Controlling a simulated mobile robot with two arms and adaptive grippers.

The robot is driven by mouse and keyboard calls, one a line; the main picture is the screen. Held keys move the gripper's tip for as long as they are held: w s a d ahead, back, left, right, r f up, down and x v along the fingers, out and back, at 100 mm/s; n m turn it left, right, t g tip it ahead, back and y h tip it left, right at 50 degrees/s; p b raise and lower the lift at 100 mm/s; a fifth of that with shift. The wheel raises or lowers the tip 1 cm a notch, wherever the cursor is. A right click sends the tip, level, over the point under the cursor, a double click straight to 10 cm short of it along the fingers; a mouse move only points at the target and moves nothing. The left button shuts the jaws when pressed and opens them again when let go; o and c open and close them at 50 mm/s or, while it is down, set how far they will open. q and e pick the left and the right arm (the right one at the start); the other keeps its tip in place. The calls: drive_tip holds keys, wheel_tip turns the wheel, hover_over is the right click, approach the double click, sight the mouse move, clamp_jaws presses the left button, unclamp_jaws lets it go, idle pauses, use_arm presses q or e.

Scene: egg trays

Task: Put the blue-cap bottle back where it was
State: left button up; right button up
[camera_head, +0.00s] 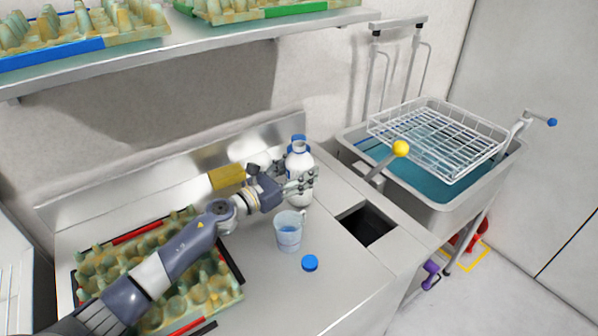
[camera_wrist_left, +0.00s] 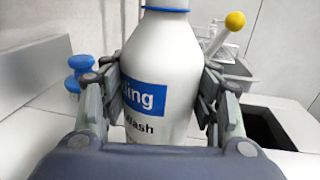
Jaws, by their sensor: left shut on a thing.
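The white bottle (camera_head: 299,161) is upright near the back of the steel counter, with a blue ring at its neck and an open-looking top. In the left wrist view the bottle (camera_wrist_left: 160,60) fills the middle and shows a blue label with "Wash" below it. My left gripper (camera_head: 302,182) is shut on the bottle's body, one finger on each side. Its base is hidden in the wrist view, and I cannot tell whether it touches the counter. A loose blue cap (camera_head: 310,263) lies on the counter towards the front. My right gripper is not in view.
A clear measuring cup (camera_head: 288,236) with bluish liquid stands just in front of the bottle. A square hole (camera_head: 366,225) opens to its right. A yellow sponge-like block (camera_head: 227,176) lies behind my arm. An egg tray (camera_head: 222,309) is under my forearm. A sink (camera_head: 440,200) with a wire rack is right.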

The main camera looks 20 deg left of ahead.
sight(289, 176)
use_arm(q)
drive_tip(key=shift+r, duration=0.1)
drive_tip(key=o, duration=1.4)
drive_tip(key=shift+f, duration=0.2)
drive_tip(key=shift+o, duration=0.2)
drive_tip(key=shift+r, duration=0.3)
drive_tip(key=v, duration=0.2)
drive_tip(key=b+v, duration=0.1)
drive_tip(key=v, duration=0.3)
drive_tip(key=shift+s+a+f+b, duration=0.1)
drive_tip(key=shift+s+f+b, duration=0.15)
drive_tip(key=shift+f+b, duration=0.1)
drive_tip(key=shift+s+a+r, duration=0.2)
drive_tip(key=shift+s+a, duration=0.05)
drive_tip(key=shift+s, duration=0.2)
